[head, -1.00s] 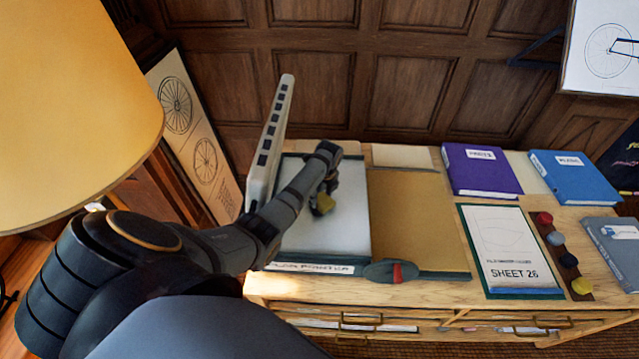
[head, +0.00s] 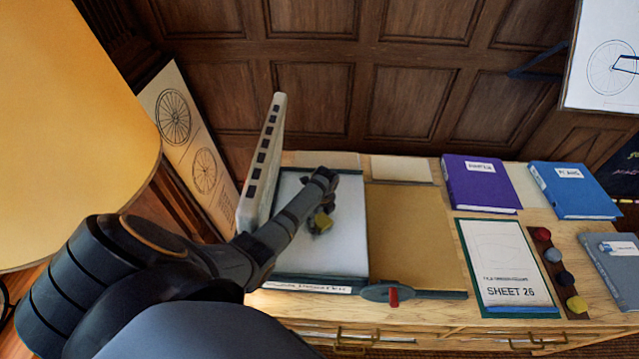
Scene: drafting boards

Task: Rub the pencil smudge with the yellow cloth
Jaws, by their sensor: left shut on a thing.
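My left gripper (head: 318,222) is shut on a small yellow cloth (head: 322,221), low over the white sheet of a drafting board (head: 345,240) at the left of the cabinet top. My arm hides part of that sheet. I cannot make out the pencil smudge, and I cannot tell whether the cloth touches the sheet. Another yellow piece (head: 577,304) sits at the near end of a dark strip on the right. My right gripper is not in view.
An upright pale panel (head: 262,165) stands at the board's left edge. A tan board (head: 410,230) lies to its right, with a grey tool with a red part (head: 393,296) at its front. Purple (head: 480,184) and blue (head: 572,190) binders lie farther right. A yellow lampshade (head: 70,130) fills the left.

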